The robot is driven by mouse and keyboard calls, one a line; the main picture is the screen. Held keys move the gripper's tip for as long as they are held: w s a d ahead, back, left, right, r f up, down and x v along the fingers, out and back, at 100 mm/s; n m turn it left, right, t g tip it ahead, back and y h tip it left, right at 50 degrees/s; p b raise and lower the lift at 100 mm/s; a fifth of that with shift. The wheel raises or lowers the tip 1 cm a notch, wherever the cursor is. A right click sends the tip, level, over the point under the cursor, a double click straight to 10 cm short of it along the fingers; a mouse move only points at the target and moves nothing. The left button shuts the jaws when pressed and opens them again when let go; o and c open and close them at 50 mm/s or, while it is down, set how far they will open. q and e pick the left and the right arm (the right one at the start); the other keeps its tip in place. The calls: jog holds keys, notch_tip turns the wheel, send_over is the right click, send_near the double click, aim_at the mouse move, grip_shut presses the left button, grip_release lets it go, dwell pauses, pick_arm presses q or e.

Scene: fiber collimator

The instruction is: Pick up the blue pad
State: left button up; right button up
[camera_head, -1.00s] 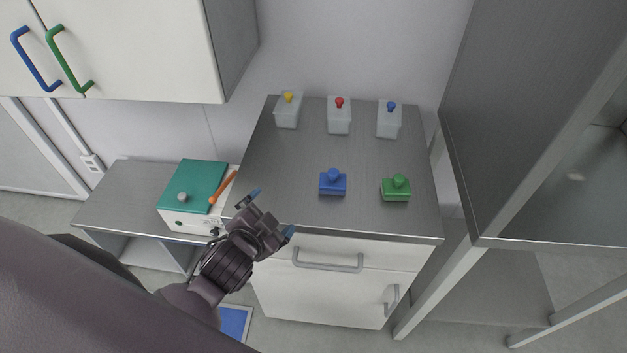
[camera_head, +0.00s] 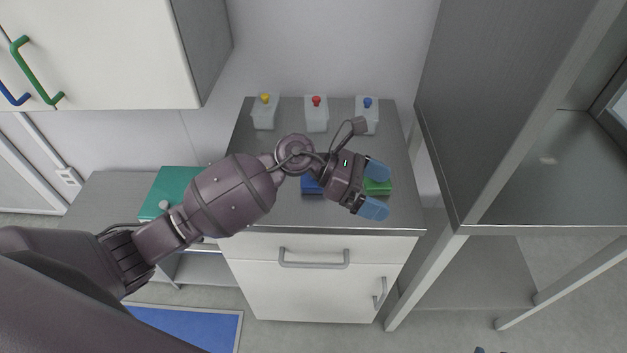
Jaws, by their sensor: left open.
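The blue pad (camera_head: 311,184) is a small blue block on the metal counter. My left arm's wrist covers most of it, including its knob; only part of its left side shows. My left gripper (camera_head: 376,189) is open and empty, its blue-tipped fingers pointing right, beyond the blue pad. The green pad (camera_head: 378,187) shows between and behind the fingertips. From this view I cannot tell how high the gripper is above the counter.
Three clear containers with yellow (camera_head: 265,113), red (camera_head: 317,115) and blue (camera_head: 367,108) knobs stand along the counter's back. A teal-topped box (camera_head: 165,188) sits lower left. A metal rack (camera_head: 500,130) rises at the right. The counter's front right (camera_head: 400,220) is bare.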

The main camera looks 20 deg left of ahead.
pick_arm(q)
jog(key=w+a+m+y, duration=0.2)
jog(key=w+a+y, duration=0.1)
jog(key=a+y, duration=0.2)
jog(key=w+a+f+m+y, duration=0.1)
jog(key=w+a+m+y, duration=0.2)
jog(key=a+y, duration=0.1)
jog(key=w+a+m+y, duration=0.2)
jog(key=w+a+y, duration=0.1)
jog(key=a+y, duration=0.2)
jog(key=shift+a+f+m+g+y, duration=0.25)
jog(key=shift+a+m+g+y, duration=0.05)
jog(key=shift+a+m+g, duration=0.1)
notch_tip(320, 180, down, 11)
jog(key=shift+s+a+r, duration=0.1)
jog(key=shift+a+r, duration=0.05)
jog(key=c, duration=0.8)
notch_tip(320, 180, up, 20)
jog(key=shift+r, duration=0.1)
